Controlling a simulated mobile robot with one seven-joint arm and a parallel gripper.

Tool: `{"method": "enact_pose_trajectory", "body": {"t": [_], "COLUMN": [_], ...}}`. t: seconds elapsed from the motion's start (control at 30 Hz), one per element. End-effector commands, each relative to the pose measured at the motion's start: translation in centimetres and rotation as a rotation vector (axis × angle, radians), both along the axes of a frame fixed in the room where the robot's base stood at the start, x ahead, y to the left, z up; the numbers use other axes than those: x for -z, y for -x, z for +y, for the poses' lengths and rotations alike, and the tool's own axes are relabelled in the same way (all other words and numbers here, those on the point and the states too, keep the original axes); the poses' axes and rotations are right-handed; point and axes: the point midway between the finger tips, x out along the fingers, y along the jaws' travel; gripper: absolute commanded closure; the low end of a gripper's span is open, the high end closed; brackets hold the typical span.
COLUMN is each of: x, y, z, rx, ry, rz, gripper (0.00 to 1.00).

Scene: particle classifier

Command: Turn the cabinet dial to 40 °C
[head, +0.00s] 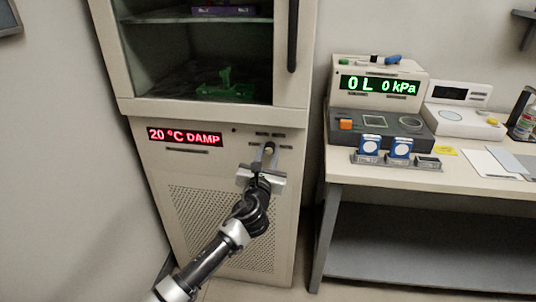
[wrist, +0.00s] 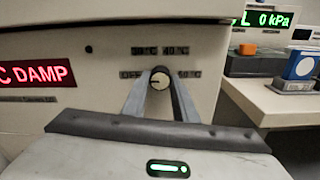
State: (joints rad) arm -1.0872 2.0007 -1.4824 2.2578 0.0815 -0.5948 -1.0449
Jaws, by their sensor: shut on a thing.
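The cabinet (head: 150,150) stands in the middle of the head view, with a red display (head: 184,136) reading "20 °C DAMP". A dark mark on the knob seems to point left, towards "OFF", but is too small to be sure. My gripper (wrist: 160,90) is shut on the dial, one finger on each side. In the head view my gripper (head: 266,158) partly hides the dial.
A bench (head: 350,175) stands right of the cabinet. The cabinet's dark handle (head: 292,35) is above my gripper.

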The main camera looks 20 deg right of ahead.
Motion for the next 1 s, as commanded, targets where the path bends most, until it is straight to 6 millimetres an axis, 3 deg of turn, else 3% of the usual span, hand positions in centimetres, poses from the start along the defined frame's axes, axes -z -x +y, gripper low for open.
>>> {"method": "enact_pose_trajectory", "body": {"t": [0.47, 1.0], "x": [-0.08, -0.09], "y": [0.0, -0.1], "z": [-0.04, 0.04], "rx": [0.001, 0.001], "ry": [-0.07, -0.456], "rz": [-0.046, -0.307], "gripper": [0.96, 0.96]}}
